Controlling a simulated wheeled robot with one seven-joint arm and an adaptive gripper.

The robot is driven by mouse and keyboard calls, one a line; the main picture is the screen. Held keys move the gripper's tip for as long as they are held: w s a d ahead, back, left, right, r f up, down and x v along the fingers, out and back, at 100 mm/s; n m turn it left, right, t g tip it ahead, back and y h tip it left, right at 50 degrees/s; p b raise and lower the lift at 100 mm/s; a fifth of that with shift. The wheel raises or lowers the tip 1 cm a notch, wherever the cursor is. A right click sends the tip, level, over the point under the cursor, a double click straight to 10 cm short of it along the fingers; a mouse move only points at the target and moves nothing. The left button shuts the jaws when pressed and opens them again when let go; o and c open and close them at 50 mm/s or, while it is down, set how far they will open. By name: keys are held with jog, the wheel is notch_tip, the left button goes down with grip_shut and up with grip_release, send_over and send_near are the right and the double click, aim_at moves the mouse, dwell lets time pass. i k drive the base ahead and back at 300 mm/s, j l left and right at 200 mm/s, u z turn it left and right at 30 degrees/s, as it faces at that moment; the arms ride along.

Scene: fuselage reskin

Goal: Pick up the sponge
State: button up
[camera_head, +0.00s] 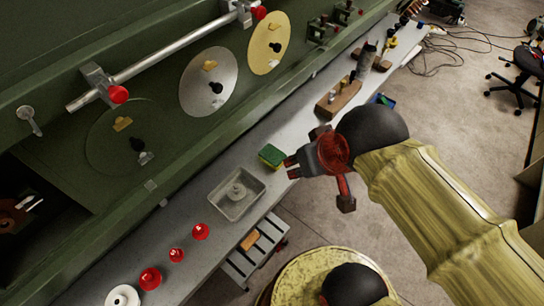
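The sponge (271,156) is a small block, green on top with a yellow side. It lies on the narrow grey worktop, just beyond the metal tray. My gripper (331,167) is to the right of the sponge in the picture, near the worktop's right edge. Its red and dark fingers look spread apart, with nothing seen between them. A grey part of my gripper points toward the sponge, with a small gap in the picture. The height of my gripper above the worktop cannot be told.
A metal tray (236,197) with a round piece inside sits left of the sponge. Several red knobs (176,255) stand nearer. A wooden block tool (338,98) lies farther along the worktop. The green panel (110,197) with discs and a bar rises on the left.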

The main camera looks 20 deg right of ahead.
aim_at(271, 155)
jog(key=i+l, duration=0.1)
jog(key=l, duration=0.25)
jog(key=i+l, duration=0.15)
jog(key=l, duration=0.2)
jog(key=i+l+u, duration=0.1)
jog(key=l, duration=0.25)
jog(key=u, duration=1.4)
jog(key=l, duration=0.1)
